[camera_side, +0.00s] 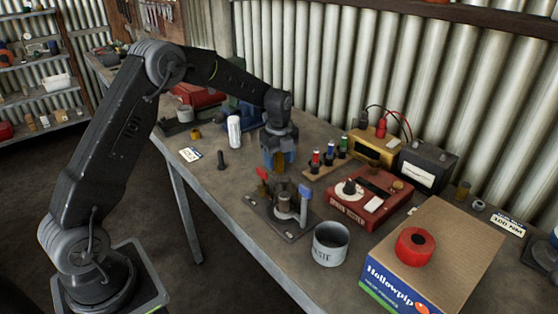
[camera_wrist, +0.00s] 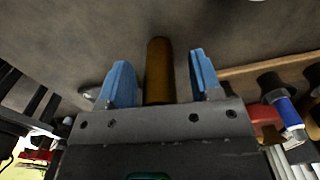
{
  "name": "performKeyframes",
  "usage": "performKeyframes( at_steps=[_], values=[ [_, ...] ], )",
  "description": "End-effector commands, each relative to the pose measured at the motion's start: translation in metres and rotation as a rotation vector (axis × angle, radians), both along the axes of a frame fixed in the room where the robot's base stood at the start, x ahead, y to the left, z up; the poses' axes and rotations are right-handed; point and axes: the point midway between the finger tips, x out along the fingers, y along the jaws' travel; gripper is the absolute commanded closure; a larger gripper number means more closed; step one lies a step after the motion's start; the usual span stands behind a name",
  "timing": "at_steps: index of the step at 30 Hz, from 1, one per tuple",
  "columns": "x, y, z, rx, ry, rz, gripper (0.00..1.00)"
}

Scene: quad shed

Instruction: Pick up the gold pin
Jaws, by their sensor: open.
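My gripper (camera_side: 280,160) points down at the bench, just behind the metal fixture in the side view. In the wrist view my gripper (camera_wrist: 158,80) shows its two blue fingers spread apart. The gold pin (camera_wrist: 158,68), a dull brownish-gold cylinder, lies between them, with a visible gap to each finger. The gap on the right looks a little wider. Its lower end is hidden by the gripper body. In the side view I cannot make out this pin clearly behind the fingers and fixture.
The fixture (camera_side: 262,218) has red and blue handles. A wooden rack (camera_side: 322,167) with coloured tubes stands close right of my gripper. A white can (camera_side: 234,132) and a dark bolt (camera_side: 221,160) stand left.

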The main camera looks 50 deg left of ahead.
Motion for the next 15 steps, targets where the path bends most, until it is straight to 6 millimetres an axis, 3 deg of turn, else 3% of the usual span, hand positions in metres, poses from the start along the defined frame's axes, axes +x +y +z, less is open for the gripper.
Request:
performKeyframes(
  at_steps=[4,15],
  values=[
    [0.0,-0.0001,0.0002,0.0,0.0,0.0,0.42],
    [0.0,0.0,0.0005,0.0,0.0,0.0,0.78]
  ],
)
